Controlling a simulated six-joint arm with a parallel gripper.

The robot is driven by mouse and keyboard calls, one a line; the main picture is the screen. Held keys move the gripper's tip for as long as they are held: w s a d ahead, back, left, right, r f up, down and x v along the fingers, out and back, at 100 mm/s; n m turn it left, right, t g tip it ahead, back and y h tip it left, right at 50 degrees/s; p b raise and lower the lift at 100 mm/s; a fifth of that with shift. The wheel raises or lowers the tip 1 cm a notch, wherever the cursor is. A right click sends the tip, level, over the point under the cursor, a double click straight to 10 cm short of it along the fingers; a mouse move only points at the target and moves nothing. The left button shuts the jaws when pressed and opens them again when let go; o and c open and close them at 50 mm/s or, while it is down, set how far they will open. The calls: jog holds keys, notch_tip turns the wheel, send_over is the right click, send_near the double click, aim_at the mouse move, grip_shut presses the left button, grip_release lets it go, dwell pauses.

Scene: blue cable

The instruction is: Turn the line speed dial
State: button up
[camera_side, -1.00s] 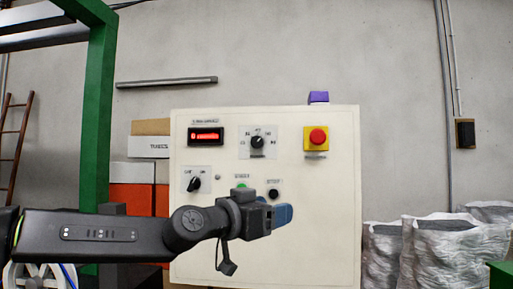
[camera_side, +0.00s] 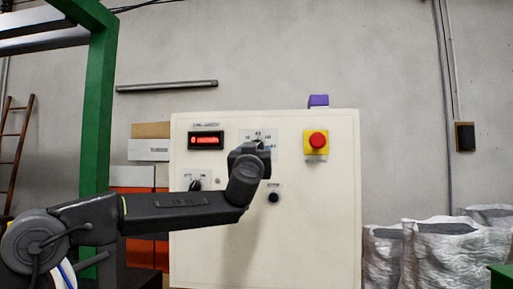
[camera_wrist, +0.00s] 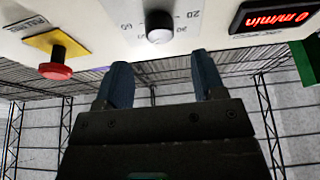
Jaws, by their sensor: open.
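The line speed dial (camera_wrist: 159,27) is a dark knob with a pale, rounded front on a scaled plate. In the wrist view it sits at top centre, just ahead of the gap between my fingers. My gripper (camera_wrist: 160,70) is open, its two blue fingers apart with nothing between them. The fingers appear short of the dial, not touching it. In the side view my gripper (camera_side: 250,158) is raised in front of the white panel (camera_side: 325,220) and hides most of the dial; only the upper part of its scale plate (camera_side: 257,134) shows.
A red emergency button (camera_side: 317,141) on a yellow base sits right of the dial. A lit red display (camera_side: 206,141) is to its left. A black selector (camera_side: 195,184) and a black button (camera_side: 273,197) are lower. Bags (camera_side: 440,245) stand right of the panel.

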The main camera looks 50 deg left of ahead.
jog(key=x, duration=0.6)
jog(key=shift+w+a+r, duration=0.1)
jog(key=shift+w+a, duration=0.05)
jog(key=shift+c, duration=0.2)
jog(key=c, duration=0.9)
jog(key=shift+o, duration=0.2)
jog(key=shift+n, duration=0.5)
jog(key=shift+w+n+g+y, duration=0.1)
jog(key=shift+n+g+y, duration=0.15)
jog(key=shift+n+g, duration=2.05)
jog(key=shift+s+n+g+y, duration=0.1)
jog(key=shift+n+g+y, duration=0.3)
jog(key=shift+n, duration=3.55)
jog(key=shift+w+n+g+y, duration=0.15)
jog(key=shift+n+g, duration=1.35)
jog(key=shift+n, duration=2.05)
